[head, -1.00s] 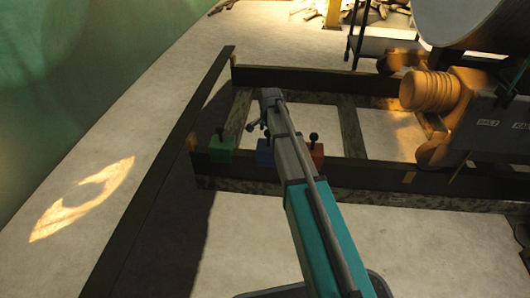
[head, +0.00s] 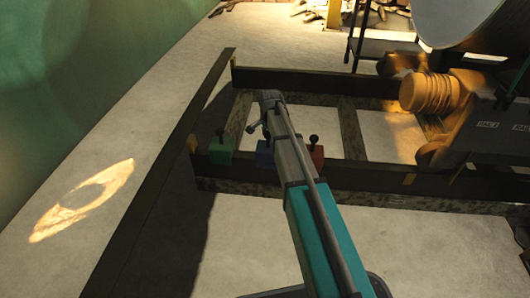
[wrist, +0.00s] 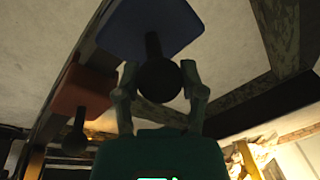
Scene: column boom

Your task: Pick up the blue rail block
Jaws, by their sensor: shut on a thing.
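The blue rail block (head: 264,153) is at the front dark rail in the head view, partly hidden behind my arm. In the wrist view the blue block (wrist: 150,22) is large at the top, with a round black knob (wrist: 159,82) pointing toward the camera. My gripper (wrist: 159,72) has a finger on each side of this knob and is shut on it. In the head view my gripper (head: 254,127) is small and partly hidden at the arm's end. I cannot tell whether the block touches the rail.
A green block (head: 221,146) sits left of the blue one and a red block (head: 317,155) right of it, both with black knobs. The red block (wrist: 82,88) also shows in the wrist view. Orange-brown machinery (head: 432,91) stands at right. Open floor (head: 130,130) lies left.

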